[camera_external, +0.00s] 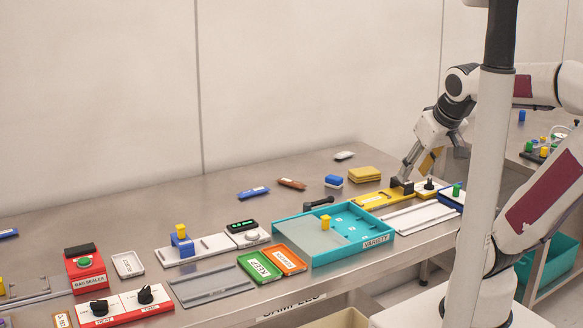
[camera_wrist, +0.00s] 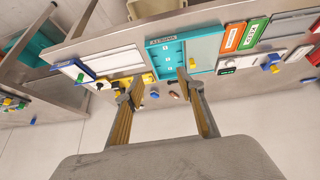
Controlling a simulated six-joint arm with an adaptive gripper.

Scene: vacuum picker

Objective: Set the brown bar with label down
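The brown bar with a white label (camera_external: 291,184) lies flat on the steel table, behind the turquoise tray. It shows as a small dark brown shape in the wrist view (camera_wrist: 173,96), in the gap between my fingers but well beyond them. My gripper (camera_external: 416,172) is at the right part of the table, above the yellow tray area and apart from the brown bar. In the wrist view my gripper (camera_wrist: 158,88) has its two fingers spread wide, with nothing between them.
A blue labelled bar (camera_external: 253,193) lies left of the brown bar. A blue and white box (camera_external: 333,181) and a yellow stack (camera_external: 364,174) lie to its right. The turquoise VARIETY tray (camera_external: 385,228) stands in front. Bare table lies behind the bars.

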